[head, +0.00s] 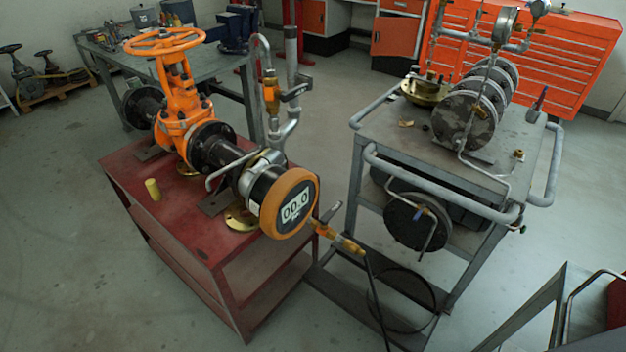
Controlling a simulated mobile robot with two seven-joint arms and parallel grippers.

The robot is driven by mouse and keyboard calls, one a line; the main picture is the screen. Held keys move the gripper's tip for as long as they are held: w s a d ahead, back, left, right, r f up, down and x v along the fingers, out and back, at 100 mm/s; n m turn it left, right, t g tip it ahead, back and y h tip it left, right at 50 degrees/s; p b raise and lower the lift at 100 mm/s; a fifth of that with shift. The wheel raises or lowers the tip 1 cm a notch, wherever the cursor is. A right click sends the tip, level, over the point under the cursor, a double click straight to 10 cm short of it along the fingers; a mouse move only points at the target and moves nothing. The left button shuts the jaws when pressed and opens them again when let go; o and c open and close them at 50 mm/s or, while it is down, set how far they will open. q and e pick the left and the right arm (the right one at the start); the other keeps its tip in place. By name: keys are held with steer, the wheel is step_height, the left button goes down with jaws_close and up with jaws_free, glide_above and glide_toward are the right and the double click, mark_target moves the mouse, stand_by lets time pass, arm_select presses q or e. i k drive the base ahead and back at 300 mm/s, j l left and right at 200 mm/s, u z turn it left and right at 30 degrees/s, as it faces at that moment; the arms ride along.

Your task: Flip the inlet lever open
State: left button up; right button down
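A brass ball valve with a grey lever (331,212) sits at the front of the pipe assembly, just right of the round orange-rimmed gauge (289,204) reading 00.0. The lever sticks up and to the right, at an angle to the valve body (338,238). A black hose (372,290) hangs from that valve. A second small valve with a dark lever (296,91) is on the upright pipe behind. I cannot tell from labels which one is the inlet lever. Neither of my grippers is in view.
A grey cart (455,165) carrying flanges and gauges stands right. Floor is clear at front left.

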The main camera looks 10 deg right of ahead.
mark_target(325, 220)
steer(key=i+j, duration=0.2)
steer(key=i, duration=0.2)
steer(key=i+j, duration=0.2)
steer(key=i, duration=0.15)
steer(key=i+j+u, duration=0.1)
steer(key=i, duration=0.3)
steer(key=j, duration=0.1)
